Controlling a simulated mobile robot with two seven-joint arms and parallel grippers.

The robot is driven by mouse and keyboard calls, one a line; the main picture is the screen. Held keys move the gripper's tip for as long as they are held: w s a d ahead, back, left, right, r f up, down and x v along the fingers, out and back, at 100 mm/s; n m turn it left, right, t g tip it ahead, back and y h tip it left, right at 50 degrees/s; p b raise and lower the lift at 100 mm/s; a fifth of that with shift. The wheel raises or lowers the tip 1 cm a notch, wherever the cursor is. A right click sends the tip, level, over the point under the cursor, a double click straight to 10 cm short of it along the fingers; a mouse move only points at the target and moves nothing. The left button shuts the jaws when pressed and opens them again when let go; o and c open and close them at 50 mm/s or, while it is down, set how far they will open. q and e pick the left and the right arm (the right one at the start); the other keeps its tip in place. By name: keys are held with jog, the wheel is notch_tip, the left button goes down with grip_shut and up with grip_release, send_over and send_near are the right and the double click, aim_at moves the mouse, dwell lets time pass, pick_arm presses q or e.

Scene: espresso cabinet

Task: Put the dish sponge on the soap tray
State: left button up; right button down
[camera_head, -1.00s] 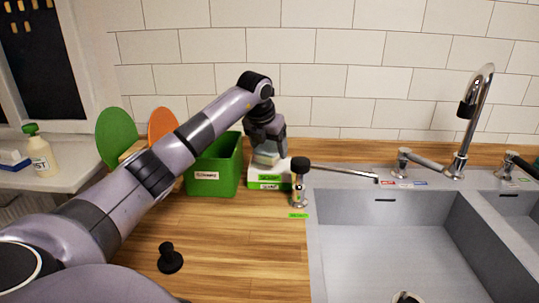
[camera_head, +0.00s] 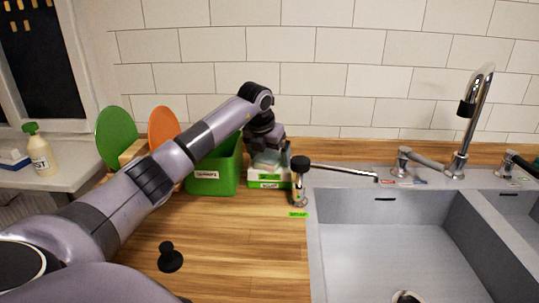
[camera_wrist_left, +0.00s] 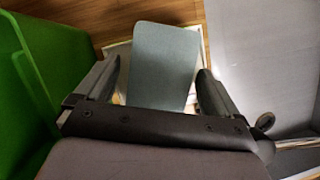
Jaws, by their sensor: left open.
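The dish sponge (camera_wrist_left: 163,62) is a grey-green slab. In the left wrist view it lies between the two fingers of my left gripper (camera_wrist_left: 158,78), over the pale soap tray (camera_wrist_left: 117,50). In the head view the soap tray (camera_head: 268,184) is a low white and green piece with a label, beside the sink. My left gripper (camera_head: 268,158) is just above it, pointing down. Its fingers are open, on either side of the sponge. In the head view the sponge is mostly hidden by the gripper. My right gripper is not in view.
A green bin (camera_head: 214,178) stands close left of the tray. A soap dispenser (camera_head: 299,180) stands close right, before the sink (camera_head: 400,245). A black knob-shaped object (camera_head: 170,258) stands on the wooden counter (camera_head: 240,250), which is mostly clear in front.

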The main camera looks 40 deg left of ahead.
pick_arm(q)
jog(key=v, duration=1.2)
jog(key=shift+r, duration=0.1)
